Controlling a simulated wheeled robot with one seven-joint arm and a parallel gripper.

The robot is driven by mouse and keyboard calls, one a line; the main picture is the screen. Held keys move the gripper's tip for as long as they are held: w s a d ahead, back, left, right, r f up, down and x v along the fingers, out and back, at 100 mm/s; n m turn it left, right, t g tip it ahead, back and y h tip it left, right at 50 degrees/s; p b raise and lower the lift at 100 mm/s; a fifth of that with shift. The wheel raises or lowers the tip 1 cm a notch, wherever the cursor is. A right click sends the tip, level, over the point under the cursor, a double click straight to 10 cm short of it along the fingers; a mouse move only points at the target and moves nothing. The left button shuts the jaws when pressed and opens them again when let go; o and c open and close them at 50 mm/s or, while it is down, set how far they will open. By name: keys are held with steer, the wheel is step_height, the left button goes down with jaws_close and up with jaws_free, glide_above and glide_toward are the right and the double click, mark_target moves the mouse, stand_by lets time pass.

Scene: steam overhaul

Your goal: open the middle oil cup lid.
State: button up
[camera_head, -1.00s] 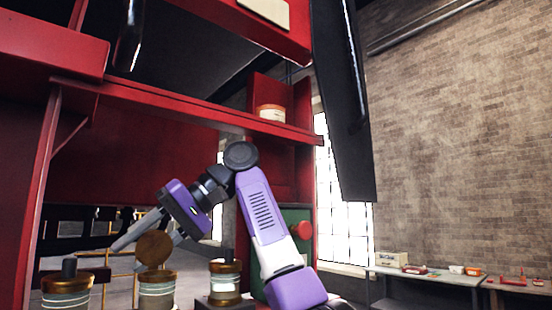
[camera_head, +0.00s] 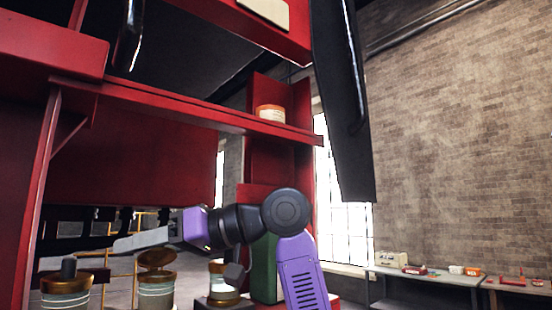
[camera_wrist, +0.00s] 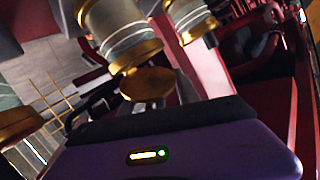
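The middle oil cup (camera_head: 156,296) is a ribbed silvery cup with brass rims, between two similar cups. Its round brass lid (camera_head: 157,259) is raised off the cup and tilted, with a gap beneath. In the wrist view the lid (camera_wrist: 147,83) shows as a brass disc beside the cup (camera_wrist: 122,28). I cannot tell whether either touches anything.
The left oil cup (camera_head: 66,292) has a dark knob on top. A red shelf (camera_head: 200,112) runs above, and a black hanging panel (camera_head: 342,110) is to the right. Grey benches (camera_head: 425,275) stand along the brick wall.

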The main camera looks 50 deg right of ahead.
mark_target(160, 255)
steer(key=n+t, duration=0.1)
steer(key=s+n+t+y, duration=0.1)
steer(key=shift+a+f+t, duration=0.1)
steer(key=shift+f+t, duration=0.2)
steer(key=shift+f, duration=0.05)
steer(key=shift+s+n, duration=0.3)
steer(key=b+v, duration=0.3)
steer(key=v, duration=0.4)
steer(key=shift+s+d+f, duration=0.15)
steer(key=shift+s+d, duration=0.15)
steer(key=s+d+r+m+t+h, duration=0.2)
steer(key=d+r+m+t+h, duration=0.1)
steer(key=d+r+t+h, duration=0.2)
steer(key=s+d+r+m+t+h, duration=0.2)
steer(key=d+r+m+t+h, duration=0.2)
steer(key=d+r+h, duration=0.5)
steer(key=shift+s+d+r+t, duration=0.45)
steer(key=shift+r+t, duration=0.45)
steer(key=shift+r, duration=0.9)
steer(key=shift+w+d, duration=0.1)
